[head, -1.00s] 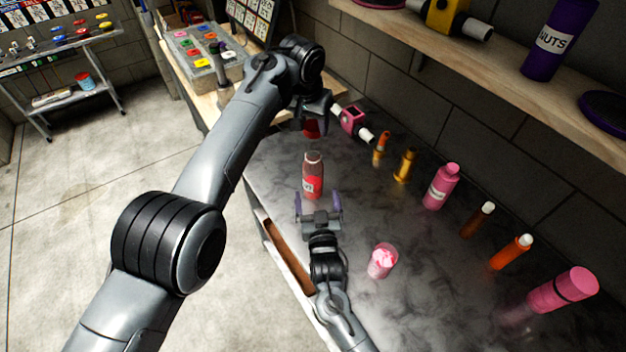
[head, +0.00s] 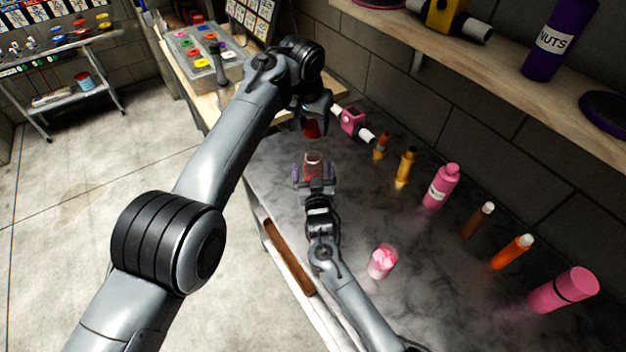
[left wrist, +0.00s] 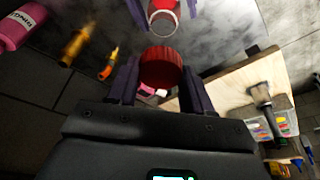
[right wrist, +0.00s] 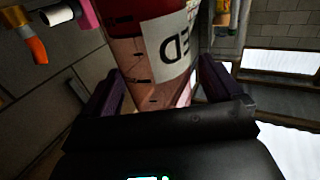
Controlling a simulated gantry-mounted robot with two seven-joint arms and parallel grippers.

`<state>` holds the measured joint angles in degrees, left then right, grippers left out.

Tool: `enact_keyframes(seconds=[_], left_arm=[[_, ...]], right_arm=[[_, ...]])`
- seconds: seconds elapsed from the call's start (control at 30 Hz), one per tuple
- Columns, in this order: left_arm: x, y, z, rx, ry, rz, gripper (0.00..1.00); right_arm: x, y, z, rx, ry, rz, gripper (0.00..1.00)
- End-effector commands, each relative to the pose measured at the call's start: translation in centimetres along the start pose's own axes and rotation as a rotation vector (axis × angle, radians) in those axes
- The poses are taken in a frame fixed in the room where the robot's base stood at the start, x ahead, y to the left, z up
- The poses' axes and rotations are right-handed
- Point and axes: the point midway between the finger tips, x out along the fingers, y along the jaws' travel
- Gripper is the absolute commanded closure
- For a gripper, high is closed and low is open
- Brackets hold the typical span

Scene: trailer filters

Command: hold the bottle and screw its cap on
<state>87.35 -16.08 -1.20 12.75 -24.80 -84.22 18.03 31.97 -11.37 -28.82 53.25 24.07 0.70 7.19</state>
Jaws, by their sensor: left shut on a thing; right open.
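The bottle (head: 313,164) stands upright on the dark marbled counter. It is clear with red contents and a white label reading "ED", which shows large in the right wrist view (right wrist: 160,60). Its open mouth shows in the left wrist view (left wrist: 163,20). My left gripper (head: 318,118) is shut on the red ridged cap (left wrist: 161,67) and holds it apart from the bottle, a little beyond it in the head view. My right gripper (head: 314,172) is open, with its fingers on both sides of the bottle. Whether the fingers touch it I cannot tell.
A pink bottle (head: 441,187) and several orange, brown and pink bottles line the counter's right side. A pink block with white ends (head: 352,122) lies near the wall. A wooden shelf overhangs the right.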

Motion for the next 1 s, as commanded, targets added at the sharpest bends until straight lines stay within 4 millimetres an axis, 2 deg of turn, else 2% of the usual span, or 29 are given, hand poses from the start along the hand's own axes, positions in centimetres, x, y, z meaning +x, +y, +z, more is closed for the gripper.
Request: enact_keyframes(seconds=[0.23,0.77,0.87,1.0], left_arm=[[0.0,0.0,0.0,0.000,0.000,0.000,0.78],[0.0,0.0,0.0,0.000,0.000,0.000,0.78],[0.2,0.0,0.1,0.000,0.000,0.000,0.78],[1.5,-0.1,0.5,-0.001,-0.002,0.002,0.78]], right_arm=[[0.0,0.0,0.0,0.000,0.000,0.000,0.07],[0.0,0.0,0.0,-0.001,-0.001,0.000,0.87],[0.0,0.0,0.0,-0.001,-0.001,0.000,0.87],[0.0,0.0,0.0,-0.001,-0.001,0.000,0.88]])
